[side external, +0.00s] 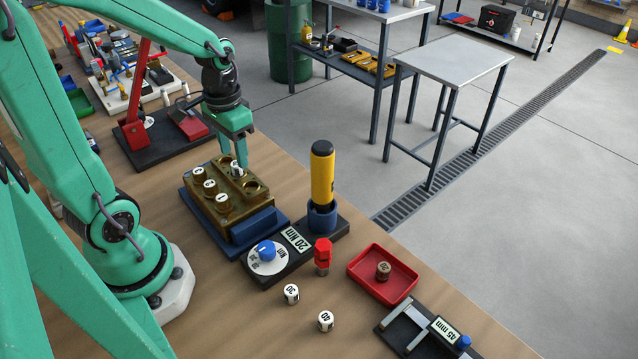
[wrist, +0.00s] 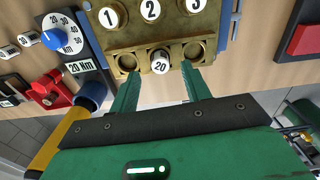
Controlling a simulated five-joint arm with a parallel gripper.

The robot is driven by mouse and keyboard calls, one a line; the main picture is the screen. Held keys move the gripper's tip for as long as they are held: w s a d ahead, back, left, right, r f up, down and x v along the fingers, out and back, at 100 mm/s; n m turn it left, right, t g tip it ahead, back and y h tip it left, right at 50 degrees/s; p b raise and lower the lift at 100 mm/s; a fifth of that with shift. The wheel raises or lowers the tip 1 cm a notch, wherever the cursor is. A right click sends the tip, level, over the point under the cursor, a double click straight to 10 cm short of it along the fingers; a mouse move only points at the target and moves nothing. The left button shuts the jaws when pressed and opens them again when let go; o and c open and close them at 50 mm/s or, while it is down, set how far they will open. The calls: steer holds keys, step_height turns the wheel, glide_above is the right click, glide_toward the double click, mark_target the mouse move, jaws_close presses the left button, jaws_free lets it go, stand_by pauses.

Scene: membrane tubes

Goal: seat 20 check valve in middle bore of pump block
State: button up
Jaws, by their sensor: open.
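The brass pump block (side external: 240,213) sits on a blue base; it also shows in the wrist view (wrist: 141,65). One row carries caps numbered 1, 2 and 3 (wrist: 150,10). The other row has an open bore at the left (wrist: 127,61), a middle bore, and an open bore at the right (wrist: 194,52). The white-topped 20 check valve (wrist: 160,62) stands in the middle bore; how deep it sits I cannot tell. My gripper (wrist: 160,88) is open, with its fingers apart on either side of the valve. In the side view my gripper (side external: 238,160) partly hides the valve.
Beside the block are a 20 Nm dial unit (side external: 268,257) and a yellow-handled tool (side external: 322,175) upright in a blue holder. A red tool (side external: 322,256), valves 30 (side external: 291,293) and 40 (side external: 326,321), and a red tray (side external: 372,289) stand nearer. A red lever press (side external: 136,130) is behind.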

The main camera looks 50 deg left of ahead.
mark_target(236, 164)
steer(key=shift+r, duration=2.15)
steer(key=shift+r, duration=0.1)
steer(key=c, duration=0.7)
steer(key=shift+r, duration=0.2)
jaws_close()
steer(key=shift+r+n, duration=0.2)
steer(key=shift+n, duration=0.2)
steer(key=shift+f, duration=0.15)
steer(key=shift+f, duration=2.85)
